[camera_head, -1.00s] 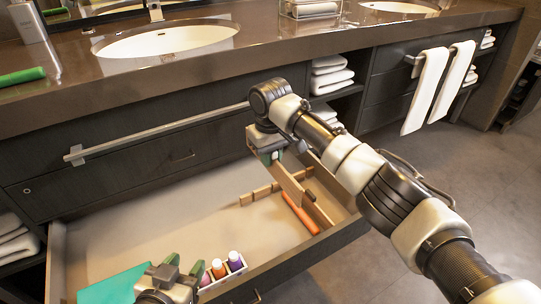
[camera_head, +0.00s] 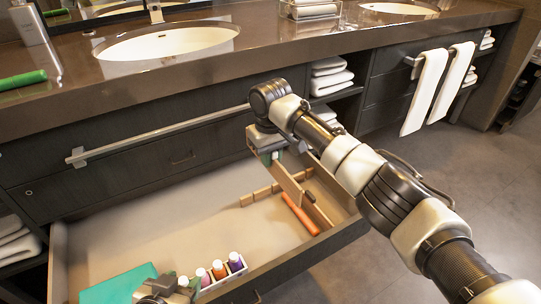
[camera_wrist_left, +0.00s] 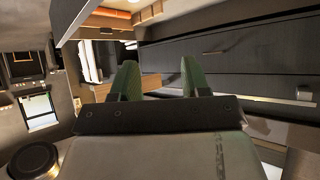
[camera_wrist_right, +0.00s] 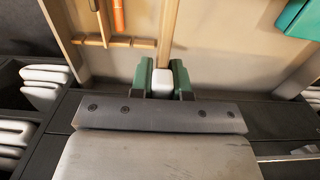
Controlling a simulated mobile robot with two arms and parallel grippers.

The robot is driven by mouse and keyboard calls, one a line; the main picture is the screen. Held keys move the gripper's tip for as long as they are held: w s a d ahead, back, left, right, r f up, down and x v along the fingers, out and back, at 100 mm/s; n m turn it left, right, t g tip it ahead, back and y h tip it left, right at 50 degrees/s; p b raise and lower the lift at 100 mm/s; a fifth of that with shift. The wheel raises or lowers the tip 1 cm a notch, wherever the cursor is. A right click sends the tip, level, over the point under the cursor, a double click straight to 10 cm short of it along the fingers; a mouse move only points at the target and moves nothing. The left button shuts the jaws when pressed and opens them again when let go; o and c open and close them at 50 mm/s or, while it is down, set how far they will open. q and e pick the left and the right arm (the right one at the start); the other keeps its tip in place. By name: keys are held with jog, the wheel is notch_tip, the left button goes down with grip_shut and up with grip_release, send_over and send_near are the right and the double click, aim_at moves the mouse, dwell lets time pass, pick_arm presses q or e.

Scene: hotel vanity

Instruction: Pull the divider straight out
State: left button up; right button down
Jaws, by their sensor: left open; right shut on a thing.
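The wooden divider (camera_head: 289,186) is a thin upright board near the right end of the open drawer (camera_head: 150,225). Its strip also shows in the right wrist view (camera_wrist_right: 169,30), running away from the fingers. My right gripper (camera_head: 270,156) is shut on the divider's far end. In the right wrist view the green fingertips (camera_wrist_right: 168,78) close around a pale block at that end. The divider still stands inside the drawer. My left gripper (camera_wrist_left: 158,78) is open and empty, low at the head view's bottom edge; its fingertips are not clear there.
A teal item (camera_head: 118,285) and a small tray of bottles (camera_head: 237,264) lie at the drawer's front. A metal rail (camera_head: 160,135) and the counter edge are above the drawer. The drawer's middle is clear.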

pick_arm(q)
jog(key=shift+s+a+f+g, duration=0.25)
jog(key=shift+s+f+g, duration=0.2)
jog(key=shift+s+g, duration=0.15)
pick_arm(e)
jog(key=shift+r, duration=0.2)
